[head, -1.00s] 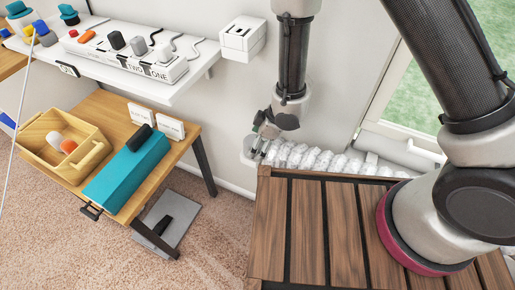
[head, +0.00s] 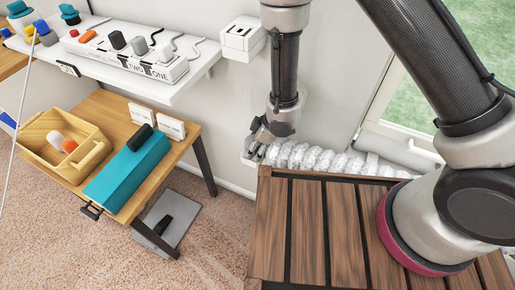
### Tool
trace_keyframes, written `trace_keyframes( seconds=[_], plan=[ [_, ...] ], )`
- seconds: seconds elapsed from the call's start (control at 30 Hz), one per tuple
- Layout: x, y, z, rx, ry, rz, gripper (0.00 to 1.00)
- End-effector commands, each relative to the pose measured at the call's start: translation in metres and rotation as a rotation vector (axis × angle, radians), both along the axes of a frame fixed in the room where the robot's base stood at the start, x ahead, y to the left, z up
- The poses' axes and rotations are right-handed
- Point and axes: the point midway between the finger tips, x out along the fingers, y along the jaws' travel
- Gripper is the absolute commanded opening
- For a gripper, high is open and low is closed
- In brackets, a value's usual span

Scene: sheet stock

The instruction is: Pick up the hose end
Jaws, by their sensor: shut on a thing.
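A white ribbed hose (head: 325,161) lies along the wall behind the far edge of the wooden slatted top. Its left end, the hose end (head: 253,160), is at a pale rim or holder by the wall, partly hidden by my gripper. My gripper (head: 256,148) reaches down at this left end, its dark fingers shut on the hose end. The exact contact is small and partly hidden by the gripper body.
A wooden table (head: 118,118) at left holds a teal box (head: 128,172) and a wooden tray (head: 96,157). A white shelf (head: 110,67) with a power strip (head: 130,55) is above. A window is at right.

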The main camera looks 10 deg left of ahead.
Motion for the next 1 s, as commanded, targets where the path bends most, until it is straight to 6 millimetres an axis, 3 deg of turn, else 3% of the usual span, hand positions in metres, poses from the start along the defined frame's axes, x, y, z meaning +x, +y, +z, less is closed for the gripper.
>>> trace_keyframes(
  seconds=[0.27, 0.37, 0.7, 1.0],
  plan=[
    [-0.002, -0.001, 0.008, -0.004, 0.002, 0.003, 0.29],
    [-0.001, -0.001, 0.02, -0.003, 0.002, 0.002, 0.24],
    [-0.001, -0.001, 0.078, -0.001, -0.001, 0.002, 0.24],
    [0.0, -0.001, 0.109, -0.001, 0.001, 0.0, 0.24]
  ],
)
